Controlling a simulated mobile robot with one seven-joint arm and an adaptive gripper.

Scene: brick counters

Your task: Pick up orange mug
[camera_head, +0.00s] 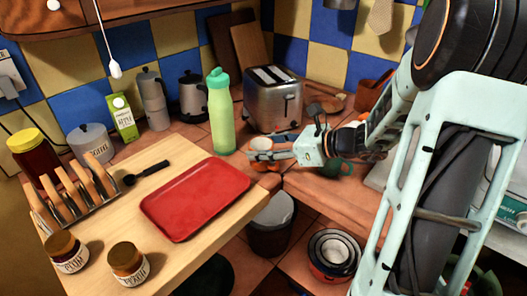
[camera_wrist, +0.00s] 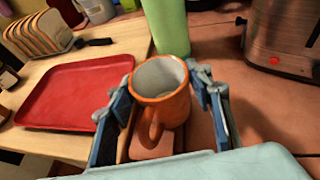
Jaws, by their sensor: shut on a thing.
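The orange mug (camera_head: 261,144) is near the counter corner, just right of the green bottle. In the wrist view the mug (camera_wrist: 166,108) is upright, with its pale inside showing and its handle toward me. My gripper (camera_head: 268,152) reaches in from the right and is shut on the mug. In the wrist view my gripper (camera_wrist: 164,93) has one blue-padded finger on each side of the mug. The mug's base is partly hidden, and I cannot tell whether it touches the counter.
A tall green bottle (camera_head: 221,115) stands close behind the mug. A steel toaster (camera_head: 273,98) is behind my gripper. A red tray (camera_head: 196,197) lies on the wooden table to the left. A grey bin (camera_head: 271,226) stands below the counter edge.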

